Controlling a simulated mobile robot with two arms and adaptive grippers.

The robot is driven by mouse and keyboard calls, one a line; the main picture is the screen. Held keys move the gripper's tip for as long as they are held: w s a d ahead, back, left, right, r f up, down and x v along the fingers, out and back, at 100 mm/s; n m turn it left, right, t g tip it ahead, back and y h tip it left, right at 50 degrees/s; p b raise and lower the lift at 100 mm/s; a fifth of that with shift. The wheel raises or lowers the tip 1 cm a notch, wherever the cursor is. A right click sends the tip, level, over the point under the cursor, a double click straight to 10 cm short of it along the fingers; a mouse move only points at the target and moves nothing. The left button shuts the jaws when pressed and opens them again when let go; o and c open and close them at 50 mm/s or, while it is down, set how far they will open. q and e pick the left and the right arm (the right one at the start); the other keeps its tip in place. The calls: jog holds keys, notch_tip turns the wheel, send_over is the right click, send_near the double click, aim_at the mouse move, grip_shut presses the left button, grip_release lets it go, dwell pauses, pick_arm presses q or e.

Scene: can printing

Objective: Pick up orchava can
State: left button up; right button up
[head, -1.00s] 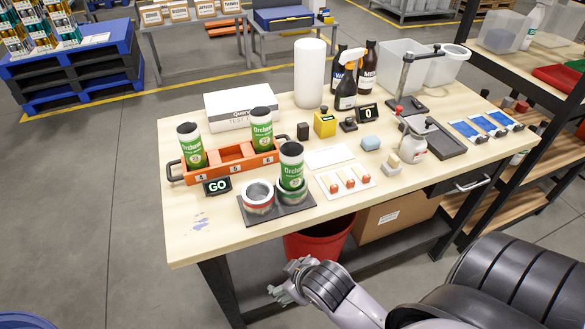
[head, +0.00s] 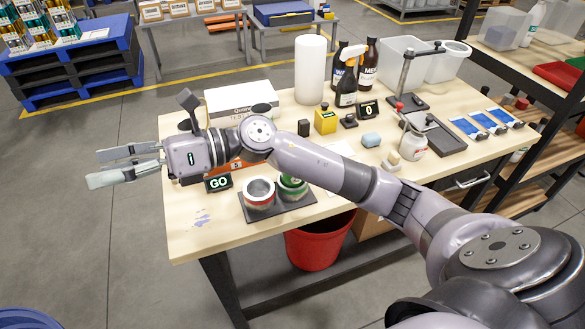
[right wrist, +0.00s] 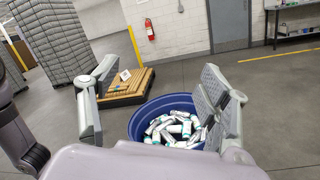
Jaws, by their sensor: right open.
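My right gripper (head: 92,167) is open, its fingers pointing left past the table's left edge, with nothing between them. In the right wrist view, the spread fingers (right wrist: 158,85) face out over the floor. My right arm crosses the table and hides most of the Orchava cans. The green lower part of one Orchava can (head: 292,186) shows below the arm, on the dark mat (head: 283,214). The orange numbered tray (head: 222,168) is mostly covered. My left gripper is not in view.
A white cylinder (head: 309,69) and bottles (head: 347,88) stand at the back. A blue bin (right wrist: 143,120) of cans stands on the floor.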

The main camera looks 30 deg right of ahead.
jog(key=w+d+f+n+g+h, duration=0.3)
jog(key=d+f+n+h, duration=0.45)
jog(key=d+h, duration=0.5)
jog(key=d, duration=0.5)
jog(key=d+r+h, duration=0.1)
jog(key=d+h, duration=0.2)
jog(key=d, duration=0.5)
jog(key=d+r+m+h, duration=0.1)
jog(key=d+h, duration=0.2)
jog(key=d, duration=0.5)
jog(key=shift+w+d+r+h, duration=0.2)
jog(key=shift+d+r+h, duration=0.05)
jog(key=shift+d+h, duration=0.1)
jog(key=shift+f, duration=0.35)
jog(key=f+p, duration=0.2)
jog(key=f, duration=0.5)
jog(key=f+p, duration=0.2)
jog(key=f, duration=0.6)
jog(key=shift+w+a+f+p, duration=0.1)
jog(key=shift+a+f+p, duration=0.1)
jog(key=shift+f+p, duration=0.15)
jog(key=shift+f, duration=0.35)
jog(key=shift+c, duration=0.2)
jog(key=c, duration=0.8)
